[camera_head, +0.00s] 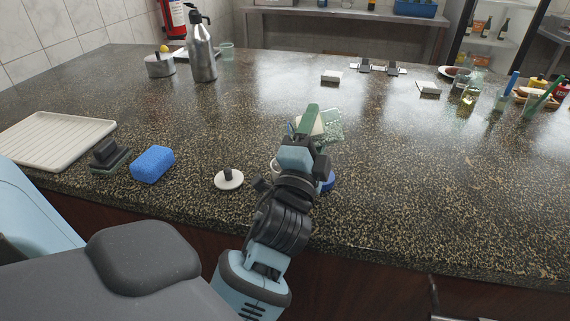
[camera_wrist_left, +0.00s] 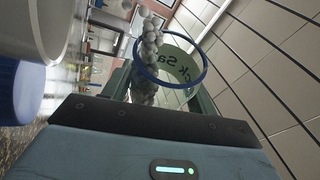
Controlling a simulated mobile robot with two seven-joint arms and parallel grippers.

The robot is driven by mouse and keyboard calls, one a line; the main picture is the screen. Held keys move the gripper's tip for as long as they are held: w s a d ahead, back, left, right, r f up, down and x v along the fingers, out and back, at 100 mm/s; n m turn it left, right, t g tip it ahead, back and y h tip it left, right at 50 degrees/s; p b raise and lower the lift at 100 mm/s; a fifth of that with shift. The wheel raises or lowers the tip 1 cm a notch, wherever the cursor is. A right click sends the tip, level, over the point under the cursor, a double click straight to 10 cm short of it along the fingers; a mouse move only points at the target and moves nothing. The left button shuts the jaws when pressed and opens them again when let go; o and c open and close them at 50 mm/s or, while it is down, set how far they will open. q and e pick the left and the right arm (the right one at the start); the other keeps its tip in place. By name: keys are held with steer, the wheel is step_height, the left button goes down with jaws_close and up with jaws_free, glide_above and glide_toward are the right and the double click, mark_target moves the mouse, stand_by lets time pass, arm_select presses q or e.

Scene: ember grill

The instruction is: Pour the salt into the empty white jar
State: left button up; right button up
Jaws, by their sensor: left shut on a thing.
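My left gripper (camera_head: 310,130) is shut on a clear salt jar (camera_head: 333,128), tilted above the counter. In the left wrist view the salt jar's blue-rimmed mouth (camera_wrist_left: 204,70) and part of its label show. A string of whitish salt grains (camera_wrist_left: 150,45) shows at the mouth; I cannot tell where they land. The white jar (camera_wrist_left: 32,28) fills the upper left of the wrist view; in the head view it is mostly hidden behind my gripper. A white lid with a black knob (camera_head: 229,180) lies on the counter to the left. My right gripper is not in view.
A blue lid (camera_head: 329,181) lies beside the white jar, partly hidden by my arm. A blue sponge (camera_head: 152,164), a dark scraper (camera_head: 110,155) and a white tray (camera_head: 55,139) are at the left. A metal bottle (camera_head: 202,55) stands behind. The counter's right front is clear.

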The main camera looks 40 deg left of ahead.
arm_select(q)
steer(key=shift+s+d+r, duration=0.1)
steer(key=shift+d, duration=0.05)
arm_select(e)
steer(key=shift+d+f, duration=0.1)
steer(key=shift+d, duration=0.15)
arm_select(q)
steer(key=shift+n, duration=0.3)
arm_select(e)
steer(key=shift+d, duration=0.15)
arm_select(q)
steer(key=shift+a+r, duration=0.1)
steer(key=shift+a, duration=0.1)
steer(key=shift+d+y, duration=0.1)
steer(key=shift+y, duration=0.2)
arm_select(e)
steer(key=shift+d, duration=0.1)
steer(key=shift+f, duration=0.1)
